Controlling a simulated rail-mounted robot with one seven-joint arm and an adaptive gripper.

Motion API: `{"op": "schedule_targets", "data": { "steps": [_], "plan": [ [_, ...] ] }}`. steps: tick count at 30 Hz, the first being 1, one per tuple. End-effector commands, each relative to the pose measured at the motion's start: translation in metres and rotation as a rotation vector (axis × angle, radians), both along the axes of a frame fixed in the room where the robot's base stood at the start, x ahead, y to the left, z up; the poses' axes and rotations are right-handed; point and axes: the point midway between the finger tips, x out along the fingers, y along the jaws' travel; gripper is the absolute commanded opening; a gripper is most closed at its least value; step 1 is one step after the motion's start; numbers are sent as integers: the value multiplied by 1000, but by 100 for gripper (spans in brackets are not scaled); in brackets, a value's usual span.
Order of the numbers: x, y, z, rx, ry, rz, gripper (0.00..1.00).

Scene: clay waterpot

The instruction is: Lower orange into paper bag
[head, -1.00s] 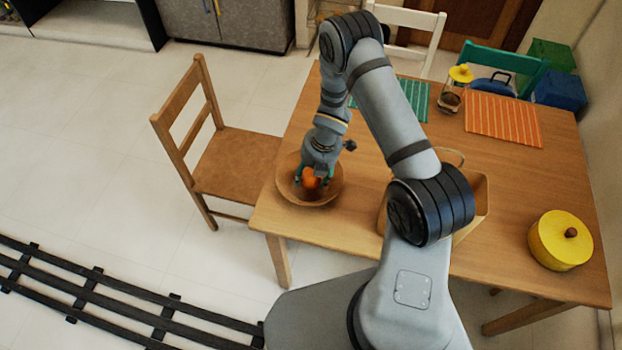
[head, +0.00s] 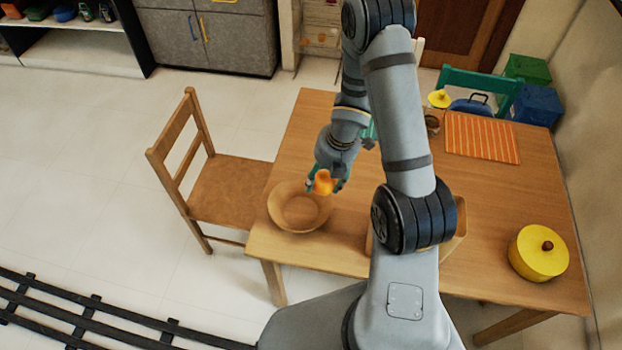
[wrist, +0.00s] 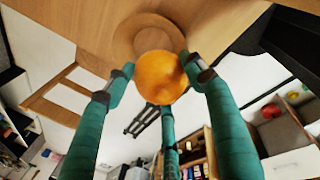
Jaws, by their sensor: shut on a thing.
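The orange (head: 323,183) is held in my gripper (head: 327,178), above the table at the right edge of the wooden bowl (head: 285,218). In the wrist view the orange (wrist: 160,78) sits between the green fingers, with the bowl (wrist: 130,32) beyond it. The bowl looks empty. The tan paper bag (head: 459,228) stands on the table to the right of my gripper. My arm hides most of the bag, and its opening cannot be seen clearly.
A yellow lidded pot (head: 538,257) stands at the table's right front. An orange striped placemat (head: 481,138) lies at the back right, near a small glass jar (head: 432,121). A wooden chair (head: 225,190) stands left of the table (head: 310,120).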

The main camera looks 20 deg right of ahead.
Motion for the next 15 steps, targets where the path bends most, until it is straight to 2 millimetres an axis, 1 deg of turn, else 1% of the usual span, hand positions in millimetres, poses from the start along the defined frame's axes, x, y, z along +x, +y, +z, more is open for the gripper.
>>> {"op": "schedule_targets", "data": {
  "steps": [1, 15],
  "plan": [
    [-4, -6, 15, 0, -1, -3, 24],
    [-51, -60, 88, 0, 0, -4, 24]
  ]
}}
